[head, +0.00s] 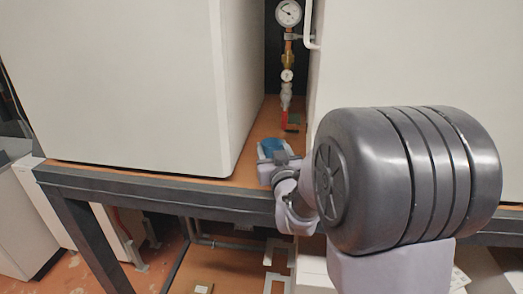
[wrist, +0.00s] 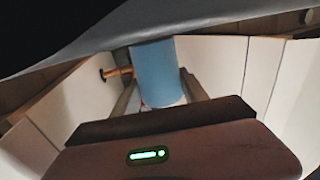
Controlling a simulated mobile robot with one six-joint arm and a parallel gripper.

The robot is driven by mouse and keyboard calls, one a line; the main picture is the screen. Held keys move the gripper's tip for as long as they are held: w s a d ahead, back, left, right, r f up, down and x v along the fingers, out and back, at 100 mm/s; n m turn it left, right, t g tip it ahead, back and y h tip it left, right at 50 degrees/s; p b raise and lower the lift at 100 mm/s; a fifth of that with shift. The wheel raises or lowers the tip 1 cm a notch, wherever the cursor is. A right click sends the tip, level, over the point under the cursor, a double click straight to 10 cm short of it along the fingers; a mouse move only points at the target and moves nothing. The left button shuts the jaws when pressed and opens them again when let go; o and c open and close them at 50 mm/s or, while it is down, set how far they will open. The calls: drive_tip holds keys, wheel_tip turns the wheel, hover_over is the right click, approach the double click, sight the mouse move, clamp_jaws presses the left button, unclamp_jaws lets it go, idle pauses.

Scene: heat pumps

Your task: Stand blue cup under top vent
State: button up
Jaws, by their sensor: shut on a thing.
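My gripper (head: 280,160) is shut on the blue cup (head: 270,147), at the front edge of the wooden shelf in the gap between two white units. In the wrist view the blue cup (wrist: 157,75) sits between the fingers, which show on either side of it. Its contact with the shelf cannot be told. A vertical pipe (head: 287,62) with gauges and a red-handled valve (head: 285,118) stands behind the cup. I cannot tell which part is the top vent. A short copper pipe (wrist: 122,71) shows left of the cup in the wrist view.
A large white unit (head: 120,85) stands left of the gap and another (head: 410,55) stands right. They bound a narrow strip of wooden shelf (head: 255,128). The dark metal frame (head: 150,188) runs along the shelf's front. My arm covers much of the lower right.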

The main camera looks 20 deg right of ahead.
drive_tip(key=shift+s+f, duration=0.1)
drive_tip(key=shift+f, duration=0.25)
drive_tip(key=shift+f+b, duration=0.25)
drive_tip(key=shift+b, duration=0.1)
drive_tip(key=o, duration=1.3)
drive_tip(key=shift+r, duration=0.1)
drive_tip(key=shift+o, duration=0.2)
